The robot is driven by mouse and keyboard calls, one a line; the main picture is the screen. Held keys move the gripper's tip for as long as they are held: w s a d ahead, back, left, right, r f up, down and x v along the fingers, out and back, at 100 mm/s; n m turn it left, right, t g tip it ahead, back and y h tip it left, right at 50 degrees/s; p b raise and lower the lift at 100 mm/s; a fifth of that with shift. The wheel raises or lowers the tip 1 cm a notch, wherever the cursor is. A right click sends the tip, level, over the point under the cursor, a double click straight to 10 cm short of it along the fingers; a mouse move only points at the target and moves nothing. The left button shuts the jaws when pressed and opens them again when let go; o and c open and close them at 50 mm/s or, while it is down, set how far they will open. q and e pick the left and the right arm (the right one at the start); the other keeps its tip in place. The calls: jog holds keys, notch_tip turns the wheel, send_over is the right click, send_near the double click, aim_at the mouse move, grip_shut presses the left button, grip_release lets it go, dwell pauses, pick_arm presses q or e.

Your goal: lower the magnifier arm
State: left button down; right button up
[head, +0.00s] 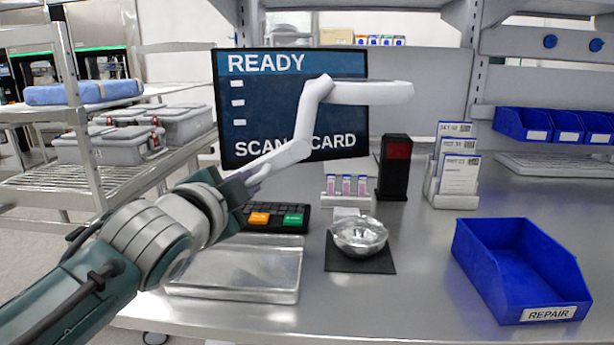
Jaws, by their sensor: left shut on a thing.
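The white jointed magnifier arm (311,112) stands raised in front of the monitor. Its lower link slants up to the right from my gripper, its upper link rises steeply, and its flat white head (372,93) reaches right, well above the bench. My left gripper (256,184) is shut on the lower end of the lower link; the fingers are small and partly hidden by the wrist. The base of the magnifier arm is hidden. My right gripper is not in view.
A monitor (237,137) reads READY. Below are a keyboard (262,218), a clear tray (240,270), a metal bowl (360,238) on a dark mat, a vial rack (347,198) and a black-red post (394,170). A blue REPAIR bin (517,262) stands right. Bench between bowl and bin is clear.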

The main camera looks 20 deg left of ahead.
pick_arm(q)
jog(key=shift+m, duration=0.6)
jog(key=f, duration=0.1)
jog(key=d+f+b, duration=0.1)
jog(key=f+b, duration=0.1)
jog(key=shift+w+d+f, duration=0.15)
jog(key=shift+d+f, duration=0.15)
jog(key=shift+f, duration=0.1)
pick_arm(e)
notch_tip(320, 180, down, 3)
jog(key=shift+f, duration=0.2)
pick_arm(q)
jog(key=shift+f, duration=0.15)
pick_arm(e)
jog(key=shift+a, duration=0.1)
pick_arm(q)
jog(key=c, duration=0.9)
grip_release()
jog(key=shift+o, duration=0.2)
jog(key=shift+r, duration=0.2)
pick_arm(e)
jog(key=shift+r, duration=0.1)
pick_arm(q)
jog(key=p+v, duration=0.1)
jog(key=v, duration=0.8)
jog(key=shift+s+d, duration=0.25)
jog(key=shift+s, duration=0.1)
pick_arm(e)
jog(key=shift+r, duration=0.7)
